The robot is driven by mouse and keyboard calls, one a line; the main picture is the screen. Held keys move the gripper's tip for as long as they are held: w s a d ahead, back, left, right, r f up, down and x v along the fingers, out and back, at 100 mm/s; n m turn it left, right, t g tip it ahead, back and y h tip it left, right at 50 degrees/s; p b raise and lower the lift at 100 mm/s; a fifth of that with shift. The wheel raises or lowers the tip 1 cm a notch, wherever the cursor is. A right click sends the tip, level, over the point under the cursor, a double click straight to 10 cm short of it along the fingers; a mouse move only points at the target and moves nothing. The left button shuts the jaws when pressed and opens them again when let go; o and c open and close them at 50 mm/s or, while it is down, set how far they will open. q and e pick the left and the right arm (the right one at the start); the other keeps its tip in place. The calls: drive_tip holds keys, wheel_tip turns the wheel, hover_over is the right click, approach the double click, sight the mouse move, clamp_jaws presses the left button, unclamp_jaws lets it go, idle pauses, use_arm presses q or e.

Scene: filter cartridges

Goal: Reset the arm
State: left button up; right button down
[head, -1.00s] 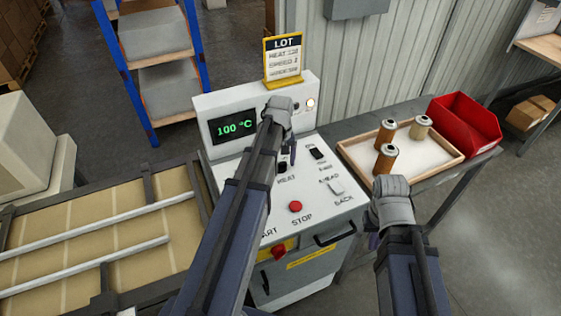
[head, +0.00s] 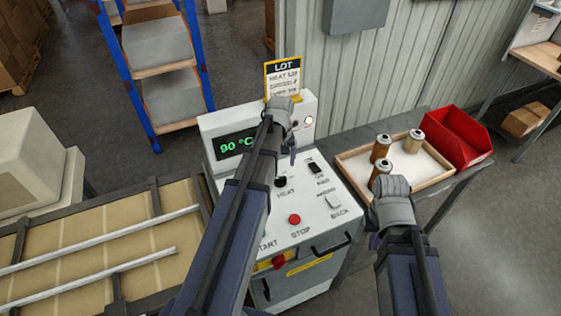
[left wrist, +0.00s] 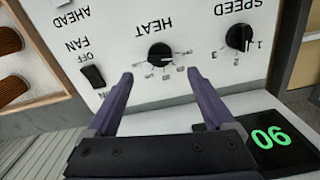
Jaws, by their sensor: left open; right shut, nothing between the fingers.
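My left gripper (head: 291,158) reaches over the control panel of a white machine (head: 335,225). In the left wrist view my left gripper (left wrist: 160,75) is open and empty, its two fingers on either side of a spot just short of the black HEAT knob (left wrist: 160,55). I cannot tell whether they touch the knob. The HEAT knob also shows in the head view (head: 280,182). The green display (head: 236,145) reads 90 °C, partly hidden by my left arm. My right gripper (head: 373,241) is shut and empty, low in front of the wooden tray; its fingers are mostly hidden.
The wooden tray (head: 440,177) holds 3 filter cartridges (head: 381,148) beside a red bin (head: 460,138). The panel also has a SPEED knob (left wrist: 238,37), a FAN switch (left wrist: 93,76) and a red STOP button (head: 294,219). A LOT card (head: 283,75) stands on top. A conveyor (head: 140,215) lies left.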

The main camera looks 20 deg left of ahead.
use_arm(q)
drive_tip(key=s+d+f+m+b, duration=0.1)
drive_tip(key=s+d, duration=0.1)
drive_tip(key=d, duration=0.2)
drive_tip(key=s+d+f+m+b, duration=0.1)
drive_tip(key=s+d+m, duration=0.1)
drive_tip(key=d, duration=0.3)
drive_tip(key=s+d+f+m+b, duration=0.1)
drive_tip(key=s+d+m, duration=0.1)
drive_tip(key=s+d, duration=0.1)
drive_tip(key=shift+d+f+y, duration=0.15)
drive_tip(key=shift+d+y, duration=0.15)
drive_tip(key=shift+d, duration=0.35)
drive_tip(key=s+d+f+m+b, duration=0.2)
drive_tip(key=s+d+m, duration=0.4)
drive_tip(key=s+d, duration=0.3)
drive_tip(key=shift+d+f+m+y+b, duration=0.15)
drive_tip(key=shift+d+m+y+b, duration=0.1)
drive_tip(key=shift+m+y+b, duration=0.05)
drive_tip(key=shift+s, duration=0.1)
